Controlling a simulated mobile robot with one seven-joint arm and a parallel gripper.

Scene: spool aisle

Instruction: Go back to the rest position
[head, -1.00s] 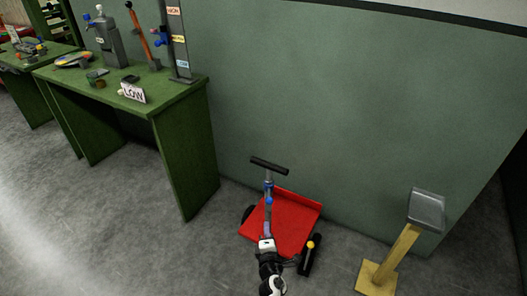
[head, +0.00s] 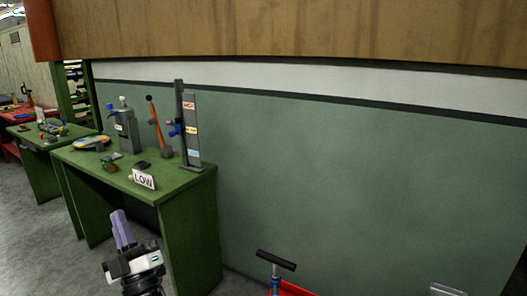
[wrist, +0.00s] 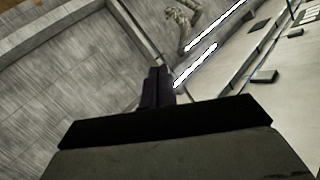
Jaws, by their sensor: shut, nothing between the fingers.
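My gripper (head: 122,230) shows in the head view at the lower left, in front of the green workbench. Its purple-grey fingers point up and are closed together, with nothing between them. In the wrist view the shut fingers (wrist: 157,88) stand in the middle, with ceiling and long bright lamps beyond them. The rest position itself is not marked by anything in view.
The green workbench (head: 188,185) carries a LOW sign (head: 144,179), a grey pump-like device (head: 126,130), a lever and a labelled column (head: 192,130). A red cart's black handle (head: 276,260) shows at the bottom. A green wall fills the right.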

